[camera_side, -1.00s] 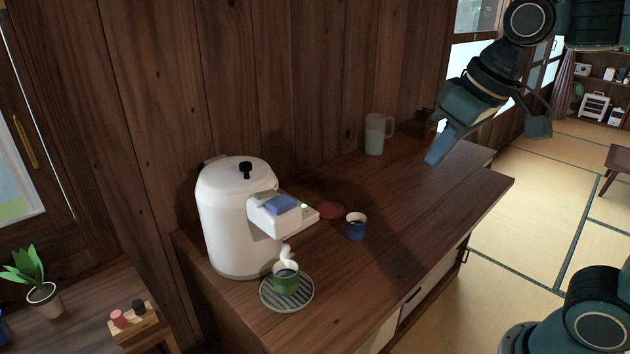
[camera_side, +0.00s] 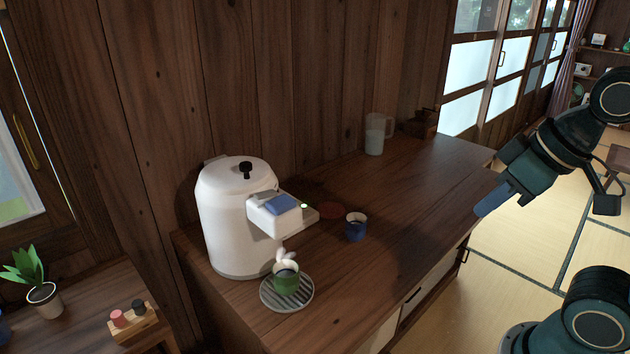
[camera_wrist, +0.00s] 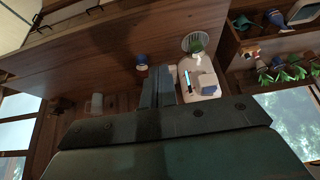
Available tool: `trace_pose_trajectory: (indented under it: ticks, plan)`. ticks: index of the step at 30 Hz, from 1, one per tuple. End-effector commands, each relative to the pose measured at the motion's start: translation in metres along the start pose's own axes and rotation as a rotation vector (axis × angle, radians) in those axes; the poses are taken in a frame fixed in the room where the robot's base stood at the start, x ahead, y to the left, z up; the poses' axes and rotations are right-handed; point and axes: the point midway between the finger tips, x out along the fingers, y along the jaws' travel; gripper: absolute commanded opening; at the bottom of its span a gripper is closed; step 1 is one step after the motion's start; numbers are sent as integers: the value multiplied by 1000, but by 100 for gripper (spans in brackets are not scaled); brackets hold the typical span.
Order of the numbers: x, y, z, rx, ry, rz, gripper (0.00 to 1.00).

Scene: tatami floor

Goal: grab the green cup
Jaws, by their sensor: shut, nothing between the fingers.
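The green cup (camera_side: 286,279) stands upright on a round slatted coaster (camera_side: 301,304) at the near left end of the wooden counter, with white steam above it. Dark liquid shows inside it. In the wrist view the green cup (camera_wrist: 197,46) is small, at the top right of centre. My gripper (camera_side: 482,210) is at the right edge of the counter, well away from the cup. In the wrist view my gripper (camera_wrist: 158,82) has its blue fingers together with nothing between them.
A white dispenser (camera_side: 232,215) stands behind the cup, its spout jutting right. A clear jug (camera_side: 376,134) and dark box (camera_side: 420,124) are at the back. The counter's right half is clear.

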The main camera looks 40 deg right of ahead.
Motion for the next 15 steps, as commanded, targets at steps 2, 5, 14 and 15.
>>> trace_pose_trajectory:
  ticks: [2,5,14,15]
  plan:
    - [0,0,0,0,0,0,0]
    - [0,0,0,0,0,0,0]
    - [0,0,0,0,0,0,20]
    - [0,0,0,0,0,0,28]
